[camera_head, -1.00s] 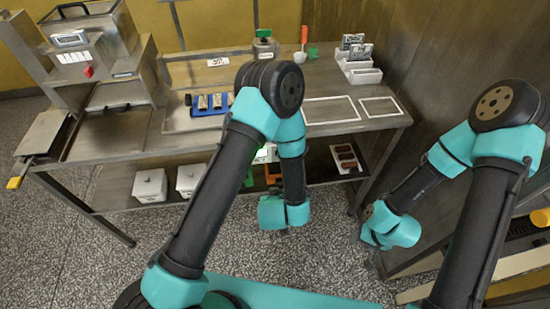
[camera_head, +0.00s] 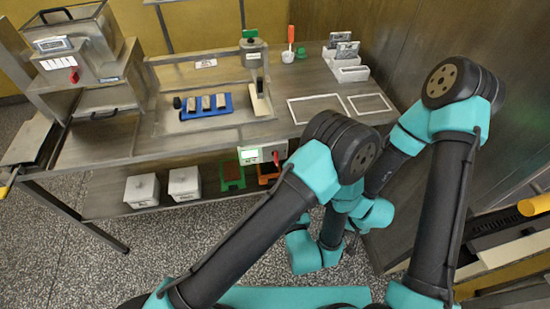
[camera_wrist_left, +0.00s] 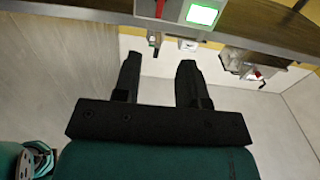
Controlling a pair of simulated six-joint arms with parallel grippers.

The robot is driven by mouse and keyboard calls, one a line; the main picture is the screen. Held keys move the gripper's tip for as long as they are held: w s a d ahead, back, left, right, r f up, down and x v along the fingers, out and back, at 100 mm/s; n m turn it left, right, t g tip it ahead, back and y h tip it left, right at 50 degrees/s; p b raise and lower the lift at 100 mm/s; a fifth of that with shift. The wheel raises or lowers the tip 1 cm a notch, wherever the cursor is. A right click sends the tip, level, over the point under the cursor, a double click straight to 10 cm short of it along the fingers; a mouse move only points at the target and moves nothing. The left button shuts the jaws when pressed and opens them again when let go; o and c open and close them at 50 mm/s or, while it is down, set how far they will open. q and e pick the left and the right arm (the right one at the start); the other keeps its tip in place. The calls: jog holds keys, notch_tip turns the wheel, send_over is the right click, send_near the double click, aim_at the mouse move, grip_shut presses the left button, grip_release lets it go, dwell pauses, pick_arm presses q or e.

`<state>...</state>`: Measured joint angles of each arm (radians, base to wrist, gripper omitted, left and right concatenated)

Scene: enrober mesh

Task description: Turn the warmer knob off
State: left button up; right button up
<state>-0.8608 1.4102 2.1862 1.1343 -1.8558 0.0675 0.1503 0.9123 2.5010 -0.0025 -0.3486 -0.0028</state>
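A white control box (camera_head: 262,153) with a lit green display hangs at the front edge of the table. A small red knob (camera_head: 276,158) is on its right part. In the left wrist view the box shows at the top edge, with its green display (camera_wrist_left: 203,14) and red knob (camera_wrist_left: 160,8). My left gripper (camera_wrist_left: 158,68) is open and empty, its two dark fingers apart and clear of the box. In the head view its fingers are hidden by my arm. My right gripper's fingers cannot be made out. Another red knob (camera_head: 73,75) is on the machine at upper left.
A blue tray (camera_head: 228,111) with bars lies on the table. White lidded tubs (camera_head: 141,190), a green tray (camera_head: 232,184) and an orange tray (camera_head: 262,182) are on the lower shelf. A white rack (camera_head: 347,70) stands at the back right. My two forearms are close together.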

aim_at(277, 161)
pick_arm(q)
jog(key=shift+w, duration=0.1)
jog(key=x, duration=1.7)
jog(key=shift+w+a, duration=0.1)
jog(key=shift+w, duration=0.05)
jog(key=shift+c, duration=0.4)
jog(key=c, duration=0.6)
jog(key=shift+o, duration=0.2)
